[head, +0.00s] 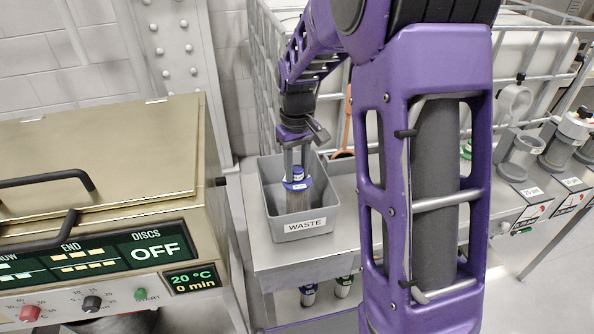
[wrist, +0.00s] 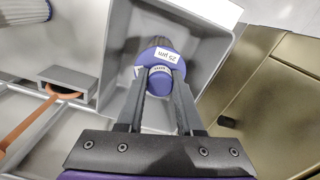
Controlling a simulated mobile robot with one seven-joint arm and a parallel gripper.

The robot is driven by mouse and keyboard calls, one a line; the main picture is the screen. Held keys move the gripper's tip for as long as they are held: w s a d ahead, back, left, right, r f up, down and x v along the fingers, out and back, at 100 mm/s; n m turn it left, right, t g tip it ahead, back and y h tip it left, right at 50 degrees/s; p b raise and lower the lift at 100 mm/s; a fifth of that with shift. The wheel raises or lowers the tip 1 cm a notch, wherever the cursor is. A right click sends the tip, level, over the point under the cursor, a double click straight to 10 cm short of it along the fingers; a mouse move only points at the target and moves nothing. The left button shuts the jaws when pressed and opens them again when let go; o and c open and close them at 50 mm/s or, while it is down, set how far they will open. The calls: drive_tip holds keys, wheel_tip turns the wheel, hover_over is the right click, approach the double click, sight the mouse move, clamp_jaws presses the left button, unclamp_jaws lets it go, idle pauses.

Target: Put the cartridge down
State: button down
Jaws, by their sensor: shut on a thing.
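My gripper (head: 297,163) points down over the grey waste bin (head: 273,212) and is shut on a cartridge (head: 298,198).
The bin stands on a metal bench (head: 262,258). A brass-coloured machine (head: 140,190) reading "OFF" is at left. Holders (head: 522,155) line the bench at right. An orange-handled tool (wrist: 30,128) and a white pleated cartridge (wrist: 24,10) are beside the bin.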

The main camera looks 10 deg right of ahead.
drive_tip(key=shift+f, duration=0.15)
drive_tip(key=c, duration=0.5)
unclamp_jaws()
drive_tip(key=shift+c, duration=0.2)
wheel_tip(320, 180, up, 12)
drive_tip(key=p, duration=0.2)
drive_tip(key=shift+r, duration=0.2)
drive_tip(key=shift+w, duration=0.1)
